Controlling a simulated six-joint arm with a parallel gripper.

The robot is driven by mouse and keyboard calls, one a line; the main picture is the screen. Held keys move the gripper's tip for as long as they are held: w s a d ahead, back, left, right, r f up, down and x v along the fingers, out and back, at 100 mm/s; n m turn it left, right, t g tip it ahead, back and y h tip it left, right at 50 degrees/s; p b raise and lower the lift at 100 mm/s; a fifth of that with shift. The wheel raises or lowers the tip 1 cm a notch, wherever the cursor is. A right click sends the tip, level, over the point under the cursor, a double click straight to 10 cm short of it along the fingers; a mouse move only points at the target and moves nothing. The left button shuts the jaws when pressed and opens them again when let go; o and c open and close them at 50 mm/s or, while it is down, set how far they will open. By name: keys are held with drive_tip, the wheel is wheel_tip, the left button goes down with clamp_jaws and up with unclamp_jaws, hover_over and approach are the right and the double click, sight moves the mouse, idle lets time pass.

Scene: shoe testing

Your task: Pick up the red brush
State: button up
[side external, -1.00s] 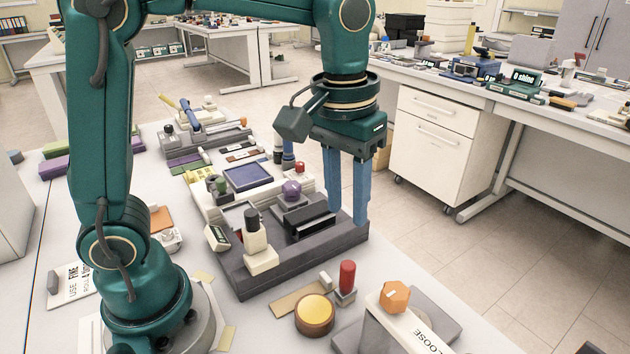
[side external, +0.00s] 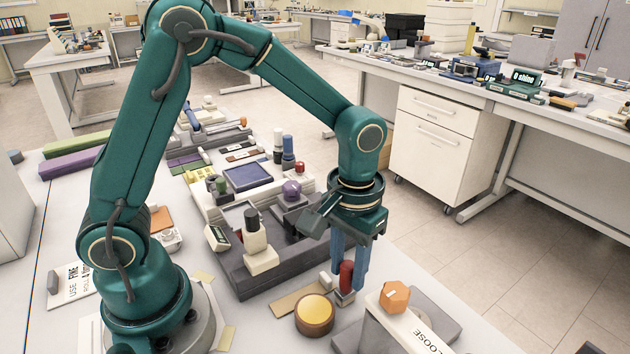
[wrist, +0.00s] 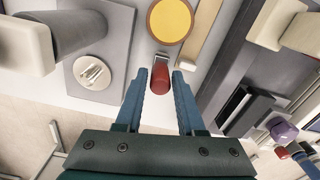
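The red brush (side external: 346,273) is an upright red cylinder on a small grey block, near the front of the white table. My gripper (side external: 349,280) points down at the brush, with its blue fingers on either side of the red part. In the wrist view, the red brush (wrist: 159,78) shows between the two fingertips (wrist: 161,72). A gap seems to show on each side of the red part, so the fingers are open and not closed on it. The grey block is partly hidden by a finger in the side view.
A yellow-topped round button (side external: 315,313) stands just left of the brush. An orange knob (side external: 395,295) on a pale box stands close on the right. A dark grey tray (side external: 240,283) with a bottle and blocks lies behind. The table's right edge is near.

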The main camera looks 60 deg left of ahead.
drive_tip(key=shift+f, duration=1.25)
clamp_jaws()
drive_tip(key=shift+r, duration=0.1)
